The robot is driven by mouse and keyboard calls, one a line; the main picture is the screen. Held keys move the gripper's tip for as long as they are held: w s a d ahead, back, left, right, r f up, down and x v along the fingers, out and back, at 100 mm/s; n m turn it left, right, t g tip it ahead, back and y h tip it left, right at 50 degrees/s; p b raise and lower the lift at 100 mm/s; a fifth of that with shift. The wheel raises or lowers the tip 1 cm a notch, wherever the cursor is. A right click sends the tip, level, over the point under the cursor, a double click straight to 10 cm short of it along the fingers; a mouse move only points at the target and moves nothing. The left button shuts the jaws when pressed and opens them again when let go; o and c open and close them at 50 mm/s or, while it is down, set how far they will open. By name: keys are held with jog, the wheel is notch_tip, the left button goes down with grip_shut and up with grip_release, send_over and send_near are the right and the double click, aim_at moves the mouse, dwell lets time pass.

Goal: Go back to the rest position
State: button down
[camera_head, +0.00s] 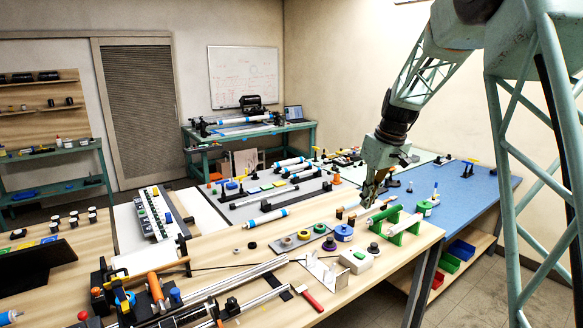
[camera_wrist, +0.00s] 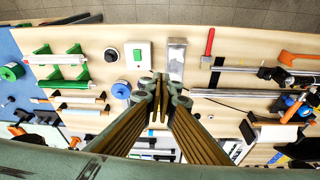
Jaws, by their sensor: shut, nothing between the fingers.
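My gripper (camera_head: 370,193) hangs above the wooden workbench (camera_head: 415,250) in the head view, beside the green roller stand. In the wrist view its two fingers (camera_wrist: 160,85) meet at the tips, shut with nothing between them. The fingers point down at the bench, and no object is in contact with them that I can see. My arm reaches down to it from the upper right in the head view.
Below lie the green stand (camera_head: 405,228), a switch box (camera_head: 357,260), a bent metal bracket (camera_head: 322,272), a red-handled tool (camera_head: 310,298) and several coloured spools (camera_head: 303,234). A blue mat (camera_head: 460,195) covers the right side. The air around my gripper looks clear.

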jog(key=s+a+r+m+b, duration=0.1)
jog(key=s+r, duration=0.3)
jog(key=s, duration=0.6)
jog(key=s+a+r+m+b, duration=0.1)
jog(key=s+r, duration=0.4)
jog(key=s, duration=0.5)
jog(key=s+a+r+m, duration=0.15)
jog(key=s+r, duration=0.25)
jog(key=s, duration=0.6)
jog(key=s+f+m+b, duration=0.1)
jog(key=s+f, duration=0.2)
jog(key=s, duration=1.2)
jog(key=s+f+m+t+h+b, duration=0.1)
jog(key=s+f, duration=0.2)
jog(key=s, duration=1.3)
jog(key=shift+a+b, duration=0.15)
jog(key=shift+b, duration=0.2)
